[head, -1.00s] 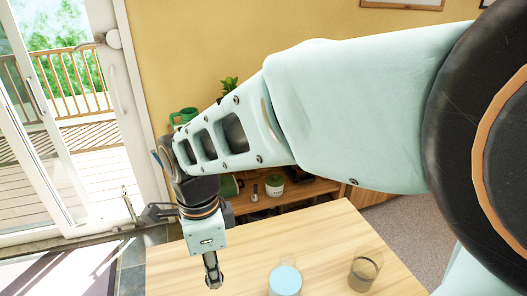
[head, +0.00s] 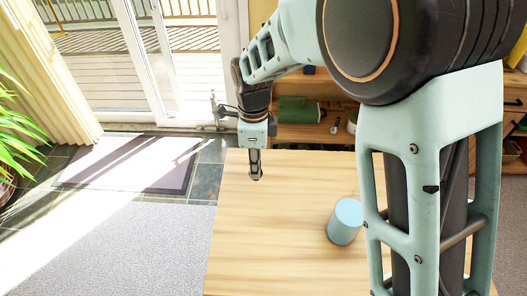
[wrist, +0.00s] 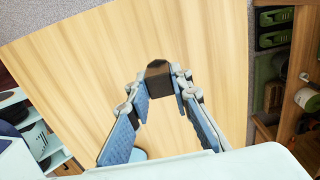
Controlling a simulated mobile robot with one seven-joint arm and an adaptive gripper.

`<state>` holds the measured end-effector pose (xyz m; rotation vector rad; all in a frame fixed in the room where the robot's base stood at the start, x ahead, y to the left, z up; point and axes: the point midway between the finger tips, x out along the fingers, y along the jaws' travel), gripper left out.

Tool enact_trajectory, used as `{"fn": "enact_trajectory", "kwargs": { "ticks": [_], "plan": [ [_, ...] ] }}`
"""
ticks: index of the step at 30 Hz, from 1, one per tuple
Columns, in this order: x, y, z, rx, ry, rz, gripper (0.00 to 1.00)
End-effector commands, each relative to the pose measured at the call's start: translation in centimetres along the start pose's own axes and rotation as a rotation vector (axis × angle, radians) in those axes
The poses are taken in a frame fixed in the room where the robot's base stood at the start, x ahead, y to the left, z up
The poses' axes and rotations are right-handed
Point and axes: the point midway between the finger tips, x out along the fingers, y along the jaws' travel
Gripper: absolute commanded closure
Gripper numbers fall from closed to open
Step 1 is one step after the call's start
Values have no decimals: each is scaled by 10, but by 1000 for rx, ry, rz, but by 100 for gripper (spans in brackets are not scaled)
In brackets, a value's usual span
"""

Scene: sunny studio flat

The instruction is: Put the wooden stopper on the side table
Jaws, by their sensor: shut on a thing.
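My gripper (head: 256,177) hangs pointing down over the far left part of a pale wooden table (head: 270,240). In the wrist view my gripper (wrist: 160,88) is shut on a small dark, blocky piece, which I take to be the wooden stopper (wrist: 158,72). The stopper sits between the fingertips with the bare tabletop (wrist: 80,70) behind it. The gap between it and the tabletop is hard to judge. I cannot tell whether this table is the side table.
A light blue cup (head: 345,222) stands on the table, right of my gripper. A low wooden shelf (head: 315,132) with a green item (head: 297,110) is behind the table. A dark mat (head: 130,165) lies by the glass door. Floor left of the table is clear.

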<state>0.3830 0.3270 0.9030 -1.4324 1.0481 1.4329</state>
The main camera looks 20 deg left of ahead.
Motion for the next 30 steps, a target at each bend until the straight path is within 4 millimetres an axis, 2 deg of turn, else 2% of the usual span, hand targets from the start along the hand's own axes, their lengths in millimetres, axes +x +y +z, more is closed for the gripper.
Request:
{"fn": "enact_trajectory", "kwargs": {
  "ticks": [8, 12, 14, 25, 26, 30],
  "plan": [
    [14, -9, 6, 0, 0, 1, 100],
    [37, -8, 5, 1, 1, 2, 100],
    [42, -8, 5, 1, 0, 1, 100],
    [47, -8, 6, 1, 0, 0, 100],
    [46, -8, 6, 1, -1, -1, 79],
    [46, -8, 6, 1, 0, 0, 63]
  ]
}}
